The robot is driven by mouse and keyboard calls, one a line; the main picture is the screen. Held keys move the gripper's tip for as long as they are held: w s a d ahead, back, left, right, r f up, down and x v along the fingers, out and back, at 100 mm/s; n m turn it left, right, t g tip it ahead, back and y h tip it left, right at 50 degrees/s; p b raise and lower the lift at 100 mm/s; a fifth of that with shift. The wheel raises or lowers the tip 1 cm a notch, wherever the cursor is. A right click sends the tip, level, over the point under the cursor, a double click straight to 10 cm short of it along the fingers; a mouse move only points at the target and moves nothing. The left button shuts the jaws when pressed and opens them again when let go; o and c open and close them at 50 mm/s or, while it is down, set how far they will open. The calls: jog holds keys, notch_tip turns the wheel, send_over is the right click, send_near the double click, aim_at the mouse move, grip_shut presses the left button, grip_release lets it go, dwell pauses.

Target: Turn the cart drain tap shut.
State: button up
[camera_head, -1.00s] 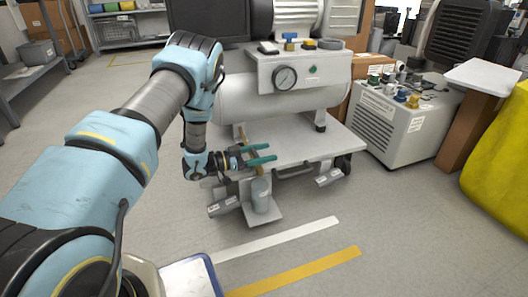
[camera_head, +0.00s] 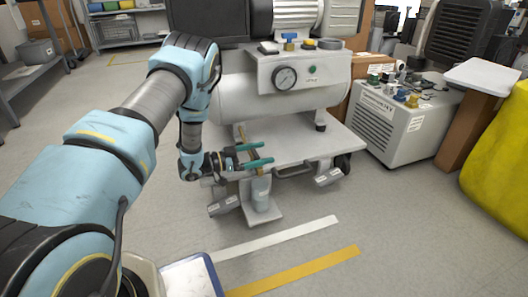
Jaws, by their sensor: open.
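The cart (camera_head: 310,147) is a light grey platform that carries a compressor with a horizontal tank (camera_head: 290,98). A thin brass-coloured piece, which looks like the drain tap (camera_head: 254,154), shows at the cart's front left edge, partly hidden by my gripper. My gripper (camera_head: 268,153) reaches in from the left with its two teal fingers apart, one above the other in the picture. The brass piece shows between and behind the fingers. I cannot tell whether they touch it, nor which way the tap's handle points.
A grey cylindrical container (camera_head: 261,193) stands on a small plate below the fingers. Grey pedals (camera_head: 223,205) flank it. White and yellow floor strips (camera_head: 300,270) lie in front, on clear floor.

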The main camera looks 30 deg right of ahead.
jog(key=w+a+p, duration=0.1)
jog(key=a+p, duration=0.2)
jog(key=a, duration=0.6)
jog(key=shift+a, duration=0.2)
jog(key=shift+w+a, duration=0.1)
jog(key=shift+w, duration=0.05)
